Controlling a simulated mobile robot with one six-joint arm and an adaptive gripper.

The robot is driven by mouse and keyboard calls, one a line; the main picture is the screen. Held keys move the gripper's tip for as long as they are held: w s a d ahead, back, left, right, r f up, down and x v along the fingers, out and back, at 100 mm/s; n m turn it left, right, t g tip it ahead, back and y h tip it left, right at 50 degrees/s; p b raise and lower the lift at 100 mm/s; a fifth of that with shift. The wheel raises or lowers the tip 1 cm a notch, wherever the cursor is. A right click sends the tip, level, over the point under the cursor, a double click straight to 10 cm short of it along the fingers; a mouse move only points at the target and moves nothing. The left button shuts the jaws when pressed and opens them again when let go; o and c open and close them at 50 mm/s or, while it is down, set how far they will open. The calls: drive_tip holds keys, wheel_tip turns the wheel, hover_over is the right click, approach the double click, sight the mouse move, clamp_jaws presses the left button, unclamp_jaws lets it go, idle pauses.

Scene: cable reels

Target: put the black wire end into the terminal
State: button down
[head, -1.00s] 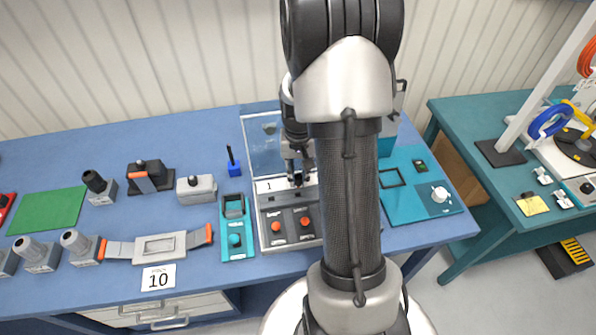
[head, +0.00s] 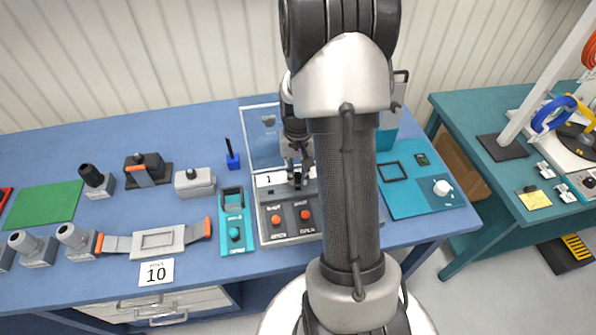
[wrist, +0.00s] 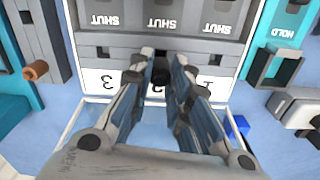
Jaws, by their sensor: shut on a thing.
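The terminal (head: 289,238) is a grey box with orange buttons, a white number strip and a clear tray behind. In the wrist view the terminal (wrist: 105,54) appears upside down, with SHUT labels and numbers 3, 2 and 1. My gripper (wrist: 161,72) is at the middle, number 2, position. It is shut on a small black piece, the black wire end (wrist: 160,68), mostly hidden between the fingertips. I cannot tell whether its tip is inside the opening. In the head view my gripper (head: 298,180) is over the number strip; my arm hides the terminal's right side.
A teal tester (head: 235,232) stands left of the terminal, and a blue holder with a black stick (head: 232,162) behind it. A teal panel (head: 408,203) with a white knob lies to the right.

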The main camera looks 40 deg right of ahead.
sight(298, 175)
drive_tip(key=shift+f+b, duration=0.55)
drive_tip(key=shift+f, duration=0.2)
drive_tip(key=shift+f, duration=0.1)
drive_tip(key=shift+f+b, duration=0.6)
drive_tip(key=shift+f, duration=0.1)
drive_tip(key=c, duration=1.4)
unclamp_jaws()
wheel_tip(298, 175, up, 12)
drive_tip(key=shift+r, duration=0.1)
